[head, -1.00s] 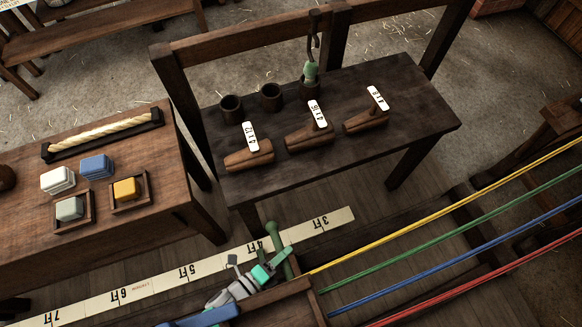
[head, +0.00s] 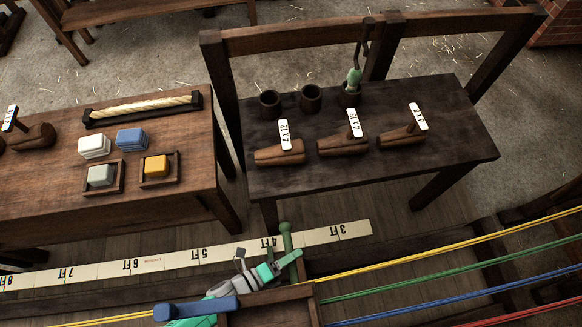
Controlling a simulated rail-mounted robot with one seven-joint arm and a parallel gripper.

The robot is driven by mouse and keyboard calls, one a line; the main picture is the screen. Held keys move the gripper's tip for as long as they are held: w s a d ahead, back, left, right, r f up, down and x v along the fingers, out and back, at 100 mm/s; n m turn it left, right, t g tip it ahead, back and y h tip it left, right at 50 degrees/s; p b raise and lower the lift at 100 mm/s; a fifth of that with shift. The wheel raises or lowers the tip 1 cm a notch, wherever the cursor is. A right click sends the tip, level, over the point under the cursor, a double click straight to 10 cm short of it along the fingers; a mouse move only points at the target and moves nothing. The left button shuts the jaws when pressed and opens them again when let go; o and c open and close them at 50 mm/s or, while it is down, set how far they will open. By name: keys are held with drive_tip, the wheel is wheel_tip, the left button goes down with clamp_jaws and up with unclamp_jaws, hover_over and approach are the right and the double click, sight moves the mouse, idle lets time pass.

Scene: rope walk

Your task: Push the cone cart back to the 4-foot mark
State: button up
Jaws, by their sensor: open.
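The cone cart (head: 265,308) is a brown wooden body at the bottom centre of the head view, partly covered by my arm. A green upright post (head: 286,240) rises at its far side, over the measuring strip (head: 160,262). The post appears just right of the upside-down "4 FT" label (head: 269,243), with "3 FT" farther right. My gripper (head: 298,258), grey and teal, is open with its tips at the post. I cannot tell whether they are around it, touching it or only beside it.
Yellow, green, blue and red strands (head: 450,262) run from the cart to the right. Behind the strip stand a dark bench (head: 460,150) with three tagged wooden pieces and a brown table (head: 50,190) with coloured blocks. The strip left of the post looks clear.

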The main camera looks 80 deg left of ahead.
drive_tip(key=v, duration=0.7)
drive_tip(key=shift+s+p, duration=0.3)
drive_tip(key=shift+s, duration=0.05)
drive_tip(key=shift+r, duration=0.1)
